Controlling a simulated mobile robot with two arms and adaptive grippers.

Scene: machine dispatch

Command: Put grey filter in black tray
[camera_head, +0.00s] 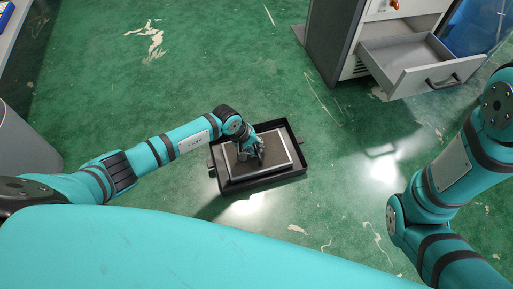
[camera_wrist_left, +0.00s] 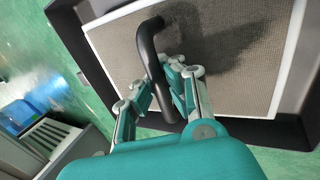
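The grey filter (camera_wrist_left: 110,50) is a flat mesh panel with a white frame and a black bar handle (camera_wrist_left: 150,50). In the head view it lies flat within the walls of the black tray (camera_head: 299,141) on the floor; whether it touches the tray's bottom cannot be told. My left gripper (camera_head: 252,156) is over the filter. In the left wrist view, the fingers of my left gripper (camera_wrist_left: 162,88) stand on both sides of the handle and appear closed on it. The arm hides part of the filter. My right gripper is out of view; only its arm shows.
A grey cabinet (camera_head: 335,35) with an open drawer (camera_head: 425,82) stands at the upper right. A grey bin (camera_head: 22,145) is at the left edge. The green floor around the tray is clear.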

